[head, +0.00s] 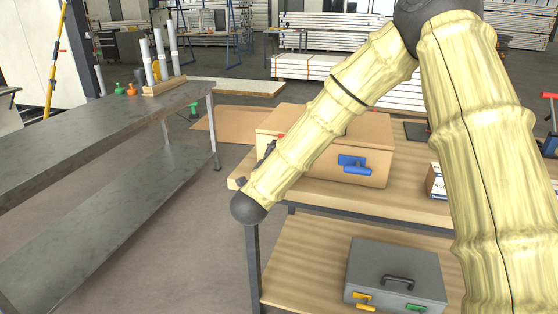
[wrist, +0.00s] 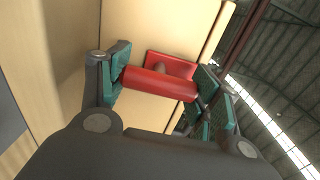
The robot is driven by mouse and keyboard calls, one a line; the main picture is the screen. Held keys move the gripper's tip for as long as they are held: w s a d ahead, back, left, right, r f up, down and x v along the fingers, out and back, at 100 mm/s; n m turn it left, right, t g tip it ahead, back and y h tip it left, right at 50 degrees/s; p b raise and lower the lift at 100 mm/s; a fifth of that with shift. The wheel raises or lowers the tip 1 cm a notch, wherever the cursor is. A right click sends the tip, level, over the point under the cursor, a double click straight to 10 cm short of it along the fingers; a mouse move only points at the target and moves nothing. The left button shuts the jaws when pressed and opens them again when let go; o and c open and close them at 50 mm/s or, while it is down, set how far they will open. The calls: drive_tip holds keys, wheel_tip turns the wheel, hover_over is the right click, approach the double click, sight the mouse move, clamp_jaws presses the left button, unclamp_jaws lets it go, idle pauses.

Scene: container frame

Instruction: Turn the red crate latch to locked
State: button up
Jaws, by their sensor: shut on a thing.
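The red crate latch (wrist: 160,83) shows in the wrist view, a red bar handle on a red plate fixed to the crate's light wooden face. My gripper (wrist: 158,84) has its green-padded fingers on both ends of the red handle, shut on it. In the head view the tan crate (head: 375,132) sits on the wooden table top, and a small bit of the red latch (head: 281,136) shows at its left. My own arm hides most of that side, and my gripper is mostly hidden there. Whether the latch is locked, I cannot tell.
A blue latch (head: 355,163) is on the crate's front. A grey case (head: 394,272) with yellow and green latches sits on the lower shelf. A small box (head: 436,182) stands to the right. A grey metal bench (head: 100,125) stands at the left, with open floor between.

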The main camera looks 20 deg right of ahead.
drive_tip(key=o, duration=1.1)
drive_tip(key=v, duration=1.2)
